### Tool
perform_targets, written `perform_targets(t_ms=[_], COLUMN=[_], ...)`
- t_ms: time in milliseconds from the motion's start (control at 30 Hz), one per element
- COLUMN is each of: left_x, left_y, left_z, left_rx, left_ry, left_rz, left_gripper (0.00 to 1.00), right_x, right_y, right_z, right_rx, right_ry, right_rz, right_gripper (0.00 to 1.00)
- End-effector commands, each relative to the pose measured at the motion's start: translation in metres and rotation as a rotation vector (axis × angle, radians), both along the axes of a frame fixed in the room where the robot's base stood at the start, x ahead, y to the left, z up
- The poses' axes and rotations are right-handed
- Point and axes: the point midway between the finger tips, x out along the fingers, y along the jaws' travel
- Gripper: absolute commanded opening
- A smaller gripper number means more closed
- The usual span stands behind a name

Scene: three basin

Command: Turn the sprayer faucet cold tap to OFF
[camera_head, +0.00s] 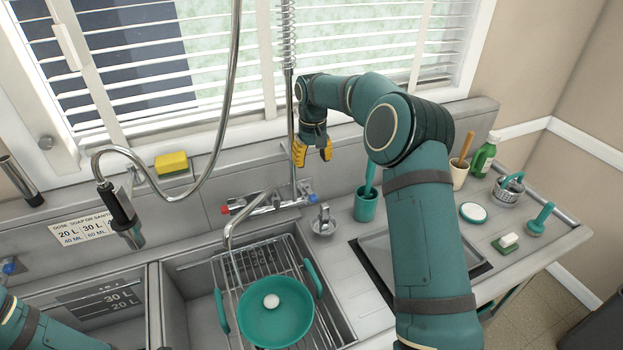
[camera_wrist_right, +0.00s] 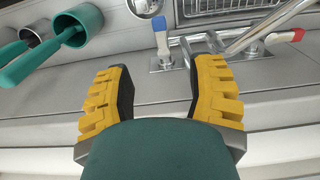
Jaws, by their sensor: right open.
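The sprayer faucet (camera_head: 262,206) stands on the ledge behind the sink. Its cold tap has a blue-tipped lever (camera_head: 310,197), at the right end of the faucet. In the right wrist view the blue-tipped lever (camera_wrist_right: 160,32) points toward the top of the picture, between and beyond my fingers. My right gripper (camera_head: 312,150) hangs above and behind the cold tap, pointing down. It is open and empty, with its yellow fingers (camera_wrist_right: 160,70) spread apart and not visibly touching the lever. The red hot tap (camera_head: 226,210) is at the faucet's left end. My left gripper is out of view.
A hanging sprayer head (camera_head: 120,215) is at the left. The vertical spring pipe (camera_head: 291,110) rises close beside my right gripper. A teal cup (camera_head: 366,205) with a handled tool stands right of the tap. A teal pan (camera_head: 275,320) sits in the sink.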

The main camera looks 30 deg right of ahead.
Motion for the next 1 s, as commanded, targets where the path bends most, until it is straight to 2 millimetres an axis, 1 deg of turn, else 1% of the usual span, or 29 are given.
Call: perform_targets(t_ms=[67,167,267,600,700,900,1000], left_x=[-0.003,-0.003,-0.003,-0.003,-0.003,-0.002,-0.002], left_y=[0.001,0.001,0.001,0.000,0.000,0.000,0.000], left_z=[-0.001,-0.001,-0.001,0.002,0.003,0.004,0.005], left_rx=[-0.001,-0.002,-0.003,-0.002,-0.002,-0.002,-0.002], left_ry=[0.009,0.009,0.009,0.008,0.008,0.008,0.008], left_rz=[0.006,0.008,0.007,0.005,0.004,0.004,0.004], left_gripper=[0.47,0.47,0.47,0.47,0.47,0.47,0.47], right_x=[0.000,0.000,-0.001,-0.001,-0.001,-0.001,-0.001], right_y=[0.001,0.001,0.001,0.001,0.001,0.001,0.001], right_z=[0.000,-0.008,-0.024,-0.090,-0.107,-0.129,-0.134], right_rx=[-0.004,-0.003,-0.003,-0.003,-0.002,-0.003,-0.003], right_ry=[0.006,0.008,0.009,0.008,0.008,0.007,0.005], right_rz=[0.002,0.003,0.004,0.004,0.005,0.005,0.004], right_gripper=[0.55,0.55,0.55,0.55,0.55,0.55,0.55])
